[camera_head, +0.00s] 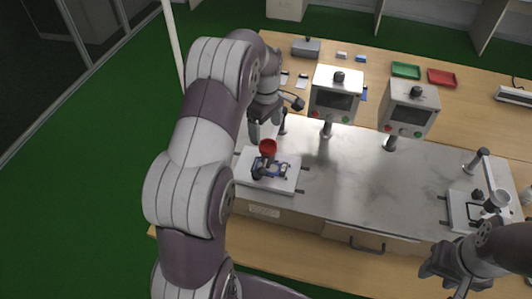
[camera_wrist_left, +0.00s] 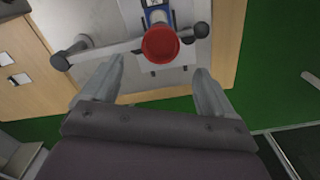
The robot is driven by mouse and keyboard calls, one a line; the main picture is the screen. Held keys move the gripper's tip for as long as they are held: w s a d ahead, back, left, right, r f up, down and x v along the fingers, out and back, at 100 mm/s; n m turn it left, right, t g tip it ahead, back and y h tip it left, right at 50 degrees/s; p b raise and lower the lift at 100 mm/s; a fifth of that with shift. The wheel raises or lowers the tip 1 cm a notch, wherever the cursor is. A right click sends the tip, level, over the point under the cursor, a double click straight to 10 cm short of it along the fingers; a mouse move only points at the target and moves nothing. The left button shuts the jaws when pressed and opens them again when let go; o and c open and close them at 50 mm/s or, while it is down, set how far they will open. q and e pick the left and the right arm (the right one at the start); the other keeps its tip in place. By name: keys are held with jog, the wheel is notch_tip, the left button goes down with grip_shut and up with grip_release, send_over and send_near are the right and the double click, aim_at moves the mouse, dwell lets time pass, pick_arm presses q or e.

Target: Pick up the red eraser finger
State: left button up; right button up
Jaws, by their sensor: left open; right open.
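The red eraser finger (camera_head: 268,147) shows as a round red cap on the left test fixture (camera_head: 290,182) in the head view. In the left wrist view the red eraser finger (camera_wrist_left: 160,44) is a red cup-like end, just beyond the fingertips and near the middle between them. My left gripper (camera_head: 264,132) is open and empty, close to the red piece and apart from it. Its two fingers also show spread in the left wrist view (camera_wrist_left: 158,78). My right gripper (camera_head: 452,280) is open at the lower right, away from the red piece.
Two grey control boxes (camera_head: 336,93) (camera_head: 409,108) stand on posts on the metal worktop (camera_head: 345,185). A second fixture (camera_head: 468,212) with a white-grey finger is at the right. Green (camera_head: 406,70) and red (camera_head: 442,77) trays lie at the back. The worktop's middle is clear.

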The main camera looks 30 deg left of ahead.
aim_at(268, 149)
pick_arm(q)
jog(key=shift+s+d+f+p, duration=0.1)
jog(key=shift+d+f+p, duration=0.35)
jog(key=shift+d+f, duration=0.25)
jog(key=f, duration=0.1)
jog(key=f+p, duration=0.1)
jog(key=f, duration=0.1)
jog(key=a+f+p, duration=0.1)
jog(key=f, duration=0.1)
jog(key=shift+f, duration=0.25)
jog(key=shift+d, duration=0.25)
jog(key=c, duration=1.2)
pick_arm(e)
jog(key=r, duration=0.3)
jog(key=shift+s+d+r, duration=0.1)
jog(key=shift+d+r, duration=0.1)
jog(key=shift+d, duration=0.1)
